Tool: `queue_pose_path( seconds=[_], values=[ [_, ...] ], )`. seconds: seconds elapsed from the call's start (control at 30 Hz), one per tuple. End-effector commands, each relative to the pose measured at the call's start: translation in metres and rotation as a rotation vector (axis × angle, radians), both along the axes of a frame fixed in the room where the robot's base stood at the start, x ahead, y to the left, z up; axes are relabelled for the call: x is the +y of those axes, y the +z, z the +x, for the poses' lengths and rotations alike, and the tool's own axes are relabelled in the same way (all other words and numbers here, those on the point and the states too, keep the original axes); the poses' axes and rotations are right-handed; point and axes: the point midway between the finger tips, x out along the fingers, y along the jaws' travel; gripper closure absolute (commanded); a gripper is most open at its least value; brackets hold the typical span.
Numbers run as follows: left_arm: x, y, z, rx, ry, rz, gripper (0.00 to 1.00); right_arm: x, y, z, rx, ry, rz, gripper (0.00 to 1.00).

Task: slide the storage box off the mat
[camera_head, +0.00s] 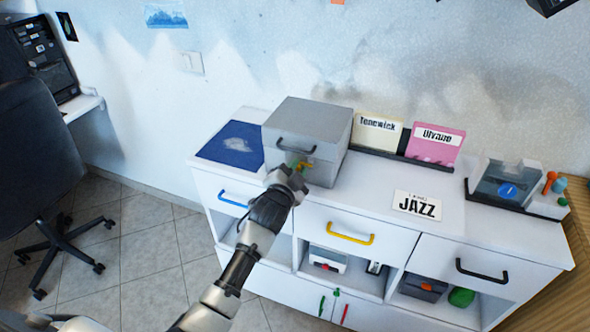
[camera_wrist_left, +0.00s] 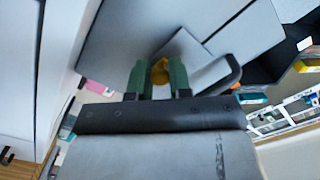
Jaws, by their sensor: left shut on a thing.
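The grey storage box (camera_head: 306,119) stands on the white cabinet top, with a dark handle on its front. The dark blue mat (camera_head: 215,152) with a pale patch lies left of the box. The box hides the mat's right edge, so I cannot tell whether they overlap. My left gripper (camera_head: 298,166) is at the box's lower front, its green fingers shut on a small yellow knob (camera_head: 308,167). In the left wrist view, the knob (camera_wrist_left: 160,72) sits between the fingers (camera_wrist_left: 160,80), against the grey box (camera_wrist_left: 110,35). My right gripper is not in view.
A black rack holds a cream sleeve (camera_head: 377,134) and a pink sleeve (camera_head: 436,146) right of the box. Cabinet top between box and card is clear. An office chair (camera_head: 45,150) stands left.

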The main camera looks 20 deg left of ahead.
Motion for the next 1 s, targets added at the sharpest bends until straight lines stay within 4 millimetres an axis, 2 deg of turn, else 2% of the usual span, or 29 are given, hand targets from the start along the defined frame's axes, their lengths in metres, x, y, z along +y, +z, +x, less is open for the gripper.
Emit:
queue_pose_path(
  seconds=[0.13, 0.17, 0.3, 0.37, 0.5, 0.73, 0.87, 1.0],
  values=[
    [0.000, 0.002, 0.000, -0.006, 0.000, 0.002, 1.00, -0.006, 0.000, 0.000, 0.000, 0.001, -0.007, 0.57],
    [0.000, 0.002, 0.000, -0.006, 0.000, 0.002, 0.79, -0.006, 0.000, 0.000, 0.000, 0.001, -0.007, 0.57],
    [0.000, 0.002, 0.000, -0.004, 0.000, 0.002, 0.57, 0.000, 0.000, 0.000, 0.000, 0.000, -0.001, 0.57],
    [0.000, 0.001, 0.000, -0.004, 0.001, 0.002, 0.51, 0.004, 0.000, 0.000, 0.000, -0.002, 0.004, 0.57],
    [0.000, 0.001, 0.000, -0.003, 0.000, 0.002, 0.51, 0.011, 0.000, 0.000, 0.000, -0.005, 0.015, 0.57],
    [0.001, -0.001, -0.008, 0.000, 0.000, 0.002, 0.51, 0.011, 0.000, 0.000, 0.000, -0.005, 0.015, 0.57],
    [0.001, -0.001, -0.027, -0.001, 0.000, 0.002, 0.51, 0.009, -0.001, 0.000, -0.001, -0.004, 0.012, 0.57],
    [0.001, -0.001, -0.057, -0.001, 0.000, 0.003, 0.51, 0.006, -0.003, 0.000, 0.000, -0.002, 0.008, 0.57]
  ],
)
